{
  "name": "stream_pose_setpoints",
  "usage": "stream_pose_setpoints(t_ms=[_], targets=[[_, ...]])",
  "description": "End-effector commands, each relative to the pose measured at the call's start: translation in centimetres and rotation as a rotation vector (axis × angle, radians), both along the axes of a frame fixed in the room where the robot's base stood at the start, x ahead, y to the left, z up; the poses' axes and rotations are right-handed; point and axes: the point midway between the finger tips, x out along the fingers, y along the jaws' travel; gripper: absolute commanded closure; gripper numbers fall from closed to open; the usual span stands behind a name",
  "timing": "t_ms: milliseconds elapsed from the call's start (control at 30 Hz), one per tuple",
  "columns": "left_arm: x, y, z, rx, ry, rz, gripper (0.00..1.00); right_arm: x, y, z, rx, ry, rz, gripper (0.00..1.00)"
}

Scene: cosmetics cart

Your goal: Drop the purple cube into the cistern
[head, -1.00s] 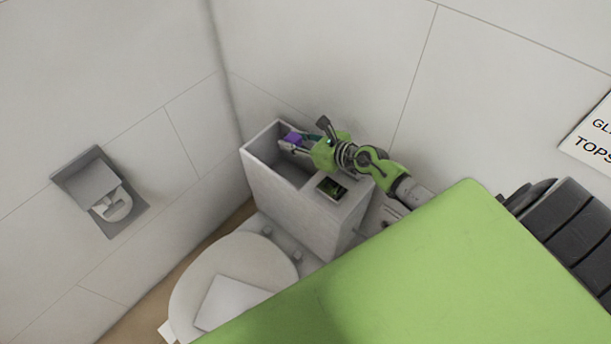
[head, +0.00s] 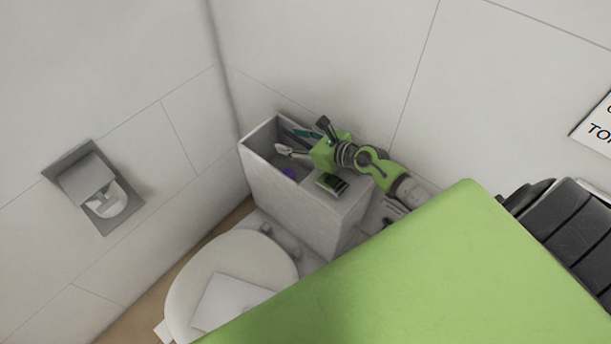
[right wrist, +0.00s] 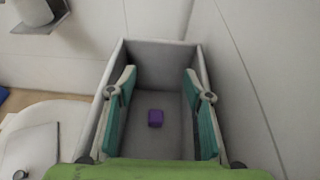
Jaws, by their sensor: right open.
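The purple cube (right wrist: 155,118) lies on the floor inside the open cistern (right wrist: 152,54), as the right wrist view shows. In the head view the cube (head: 289,172) is a small purple patch down inside the cistern (head: 262,188), partly hidden by its front wall. My right gripper (head: 287,143) is over the cistern's opening. In the right wrist view the right gripper (right wrist: 160,100) has its fingers spread wide near the two side walls, with nothing between them and the cube apart below. My left gripper is not in view.
The toilet (head: 238,275) with its lid down stands in front of the cistern. A paper holder (head: 93,188) is on the left wall. Walls stand close behind and to the left.

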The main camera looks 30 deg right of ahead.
Motion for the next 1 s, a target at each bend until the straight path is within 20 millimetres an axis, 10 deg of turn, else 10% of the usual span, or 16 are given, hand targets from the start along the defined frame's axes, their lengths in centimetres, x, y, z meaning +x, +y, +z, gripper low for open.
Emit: stream_pose_setpoints(t_ms=[600,1000], targets=[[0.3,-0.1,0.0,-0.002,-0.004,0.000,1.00,-8.6,-3.3,3.6,-0.002,0.002,0.000,0.53],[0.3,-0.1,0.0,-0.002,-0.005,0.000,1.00,-10.3,-4.0,4.6,-0.001,0.000,0.000,0.53]])
